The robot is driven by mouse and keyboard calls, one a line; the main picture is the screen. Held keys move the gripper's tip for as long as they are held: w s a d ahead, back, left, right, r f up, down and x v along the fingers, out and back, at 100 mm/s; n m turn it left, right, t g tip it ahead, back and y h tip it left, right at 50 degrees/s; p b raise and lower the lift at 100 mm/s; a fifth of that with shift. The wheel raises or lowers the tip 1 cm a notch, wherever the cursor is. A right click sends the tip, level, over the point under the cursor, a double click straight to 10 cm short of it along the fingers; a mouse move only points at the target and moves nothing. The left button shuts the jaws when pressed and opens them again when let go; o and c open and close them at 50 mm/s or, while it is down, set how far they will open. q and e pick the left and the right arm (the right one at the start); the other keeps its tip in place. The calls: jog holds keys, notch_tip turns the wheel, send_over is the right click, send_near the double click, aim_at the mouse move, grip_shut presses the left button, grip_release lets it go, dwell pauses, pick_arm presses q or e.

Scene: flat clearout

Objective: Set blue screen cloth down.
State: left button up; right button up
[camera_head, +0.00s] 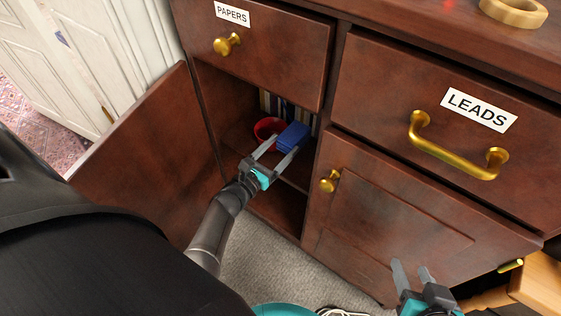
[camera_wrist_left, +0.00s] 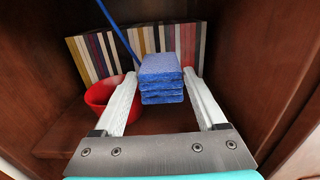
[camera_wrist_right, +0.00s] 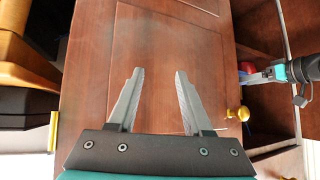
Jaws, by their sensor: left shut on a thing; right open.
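The blue screen cloth (camera_head: 293,137) is a folded, layered block inside the open cabinet compartment. In the left wrist view the cloth (camera_wrist_left: 161,79) sits between the fingertips. My left gripper (camera_head: 275,146) is shut on it and reaches into the compartment; it also shows in the left wrist view (camera_wrist_left: 163,95). Whether the cloth touches the shelf is hard to tell. My right gripper (camera_head: 412,272) is open and empty in front of the closed lower door; it also shows in the right wrist view (camera_wrist_right: 155,90).
A red bin (camera_wrist_left: 99,95) stands left of the cloth, with a blue stick rising behind. A row of books (camera_wrist_left: 105,52) lines the back. The compartment's open door (camera_head: 135,150) swings left. Drawers labelled PAPERS (camera_head: 270,45) and LEADS (camera_head: 440,90) are closed. Tape (camera_head: 513,17) lies on top.

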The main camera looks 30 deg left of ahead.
aim_at(284, 152)
pick_arm(q)
jog(key=shift+f+b, duration=0.5)
jog(key=shift+f, duration=0.35)
jog(key=shift+f+b, duration=0.55)
jog(key=shift+f, duration=0.2)
jog(key=shift+f+b, duration=0.5)
jog(key=shift+f, duration=0.2)
jog(key=shift+f+b, duration=0.3)
jog(key=shift+f, duration=0.1)
pick_arm(e)
jog(key=a+r+t+y, duration=0.3)
jog(key=a+t, duration=0.2)
jog(key=t, duration=0.1)
jog(key=shift+a+r+m+t, duration=0.2)
jog(key=shift+a+m+t, duration=0.1)
jog(key=shift+m+t, duration=0.1)
pick_arm(q)
jog(key=shift+f, duration=0.1)
jog(key=o, duration=1.4)
jog(key=shift+o, duration=0.2)
